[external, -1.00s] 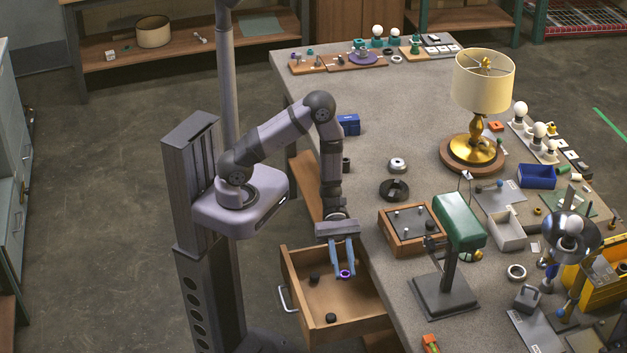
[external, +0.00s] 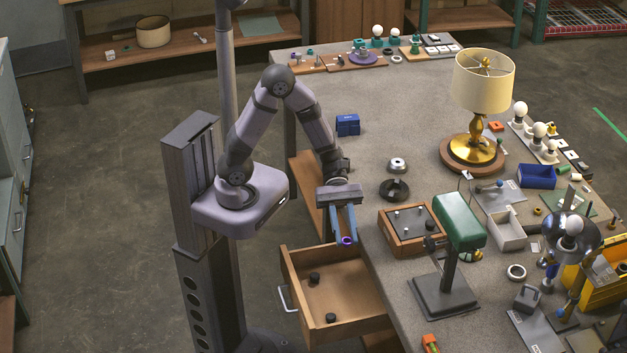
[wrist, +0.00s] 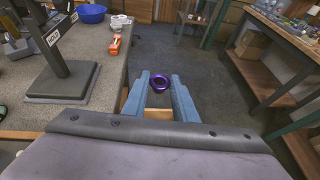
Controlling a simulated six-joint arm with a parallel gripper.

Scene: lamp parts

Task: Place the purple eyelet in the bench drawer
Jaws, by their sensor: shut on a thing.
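The purple eyelet (external: 347,241) is a small ring held at the tips of my gripper (external: 343,239). In the wrist view, the purple eyelet (wrist: 258,85) shows between the two blue fingers of my gripper (wrist: 172,84), toward their far ends. My gripper is shut on it and points down, above the back right part of the bench drawer (external: 300,293), close to the bench edge. The drawer is pulled open, with two black round pieces (external: 314,277) lying inside and much of its floor bare. The eyelet is clear of the drawer floor.
The grey bench (external: 345,75) stands right of the drawer. A wooden tray with small parts (external: 410,228) and a green-shaded lamp (external: 459,222) sit near its edge. A blue box (external: 347,125) stands farther back. An orange item (wrist: 115,44) lies on the bench in the wrist view.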

